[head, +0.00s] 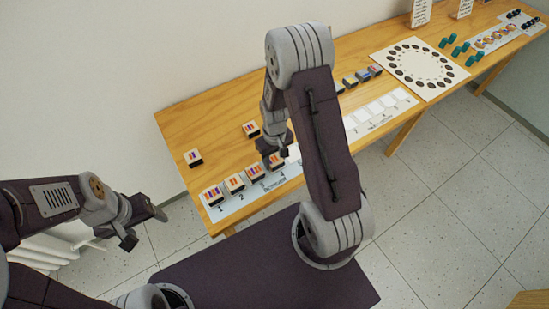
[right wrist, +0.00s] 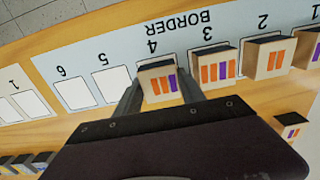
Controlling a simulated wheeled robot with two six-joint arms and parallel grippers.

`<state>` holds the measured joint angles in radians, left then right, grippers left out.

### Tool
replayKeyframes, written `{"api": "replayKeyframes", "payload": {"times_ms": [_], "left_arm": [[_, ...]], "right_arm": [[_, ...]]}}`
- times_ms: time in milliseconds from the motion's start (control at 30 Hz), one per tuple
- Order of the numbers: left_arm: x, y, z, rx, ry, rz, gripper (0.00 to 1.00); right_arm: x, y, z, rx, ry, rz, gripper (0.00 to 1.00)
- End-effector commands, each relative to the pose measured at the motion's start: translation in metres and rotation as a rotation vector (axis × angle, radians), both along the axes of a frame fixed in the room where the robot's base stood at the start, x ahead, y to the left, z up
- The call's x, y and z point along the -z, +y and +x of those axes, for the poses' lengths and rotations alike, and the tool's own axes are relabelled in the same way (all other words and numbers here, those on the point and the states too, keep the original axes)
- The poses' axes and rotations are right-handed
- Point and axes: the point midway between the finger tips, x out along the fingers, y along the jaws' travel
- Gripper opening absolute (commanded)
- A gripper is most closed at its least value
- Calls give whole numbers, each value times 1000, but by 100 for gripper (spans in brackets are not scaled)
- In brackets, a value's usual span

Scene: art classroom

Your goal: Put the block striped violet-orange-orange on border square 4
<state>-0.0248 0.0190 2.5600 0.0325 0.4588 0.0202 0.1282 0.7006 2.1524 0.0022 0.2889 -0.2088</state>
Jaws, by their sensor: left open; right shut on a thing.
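The block with two orange stripes and one violet stripe (right wrist: 157,84) is between the fingers of my right gripper (right wrist: 160,92) in the right wrist view. My right gripper is shut on it. The block is at border square 4, by the printed 4; its base is partly hidden, so I cannot tell if it touches the strip. In the head view, my right gripper (head: 271,151) is over the same block (head: 279,158). The border strip (head: 243,203) lies along the table's front edge. My left gripper (head: 145,228) is open and empty, off the table at left.
Blocks stand on border squares 1 (head: 212,195), 2 (head: 235,183) and 3 (head: 256,172). Squares 5 (right wrist: 112,81) and 6 (right wrist: 75,92) are bare. Loose blocks (head: 193,157) (head: 250,129) stand behind the strip. A second strip (head: 383,111) and a dotted white board (head: 419,68) lie right.

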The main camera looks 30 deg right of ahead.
Motion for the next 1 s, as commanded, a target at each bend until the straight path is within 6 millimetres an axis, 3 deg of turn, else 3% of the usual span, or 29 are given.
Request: {"api": "replayKeyframes", "payload": {"times_ms": [133, 167, 233, 533, 667, 1000], "left_arm": [[3, 0, 0, 0, 0, 0, 68], [3, 0, 0, 0, 0, 0, 68], [2, 0, 0, 0, 0, 0, 68], [2, 0, 0, 0, 0, 0, 68], [-2, 0, 0, 0, 0, 0, 68], [-11, 0, 0, 0, 0, 0, 68]], "right_arm": [[4, 0, 0, 0, 0, 0, 0], [4, 0, 0, 0, 0, 0, 49], [3, 0, 0, 0, 0, 0, 68], [2, 0, 0, 0, 0, 0, 68], [-7, 0, 0, 0, -2, 0, 68], [-84, 0, 2, 0, -7, 0, 68]]}}
